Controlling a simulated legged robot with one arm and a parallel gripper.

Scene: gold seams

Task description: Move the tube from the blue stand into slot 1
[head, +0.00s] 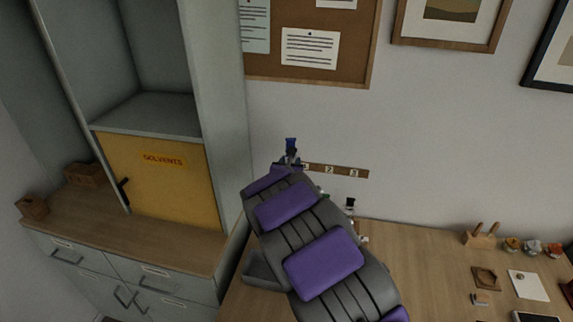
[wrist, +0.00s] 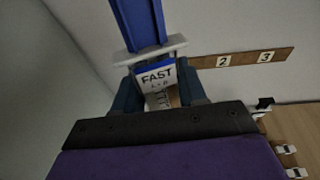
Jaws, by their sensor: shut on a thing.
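My gripper (wrist: 158,88) is shut on a blue tube (wrist: 138,22), which points upward. In the wrist view the tube has a pale collar, and a white label reading "FAST" shows between the fingers. In the head view the tube's blue top (head: 291,146) stands above my gripper (head: 289,161), at the left end of a wooden number strip (head: 315,168). The strip also shows in the wrist view (wrist: 236,61), with plates 2 and 3 clear. Slot 1 is largely hidden behind the tube and gripper. I cannot make out the blue stand.
A small dark-topped item (head: 350,204) stands at the desk's back edge. A yellow "SOLVENTS" cabinet door (head: 160,180) is at left. A wooden holder (head: 482,236) and small pots are at right. My arm hides part of the desk (head: 425,262).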

